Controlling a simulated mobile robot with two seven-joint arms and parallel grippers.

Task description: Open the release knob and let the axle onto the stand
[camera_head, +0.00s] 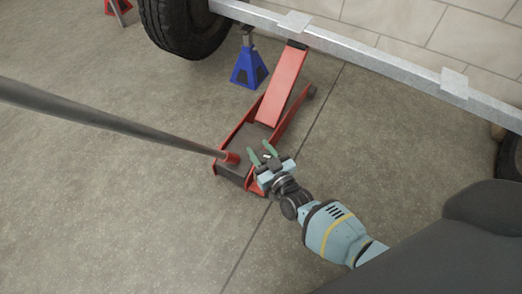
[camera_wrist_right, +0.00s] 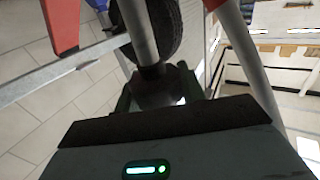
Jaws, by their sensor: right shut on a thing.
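The red floor jack (camera_head: 285,85) stands on the floor with its lifting arm raised under the grey trailer frame (camera_head: 345,45). A blue stand (camera_head: 249,68) stands left of the lifting arm, near the wheel; I cannot tell whether its top touches anything. My right gripper (camera_head: 261,152) is at the rear end of the jack, beside the handle socket. Its green fingers are closed on a dark knob (camera_wrist_right: 153,90), seen between them in the right wrist view. The knob is hidden in the head view. The axle cannot be made out. My left gripper is out of view.
The long grey jack handle (camera_head: 110,122) slants in from the left to its red socket. A black tire (camera_head: 182,25) stands at the top left, with part of another red stand (camera_head: 118,6) beyond it. The floor at the lower left is clear.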

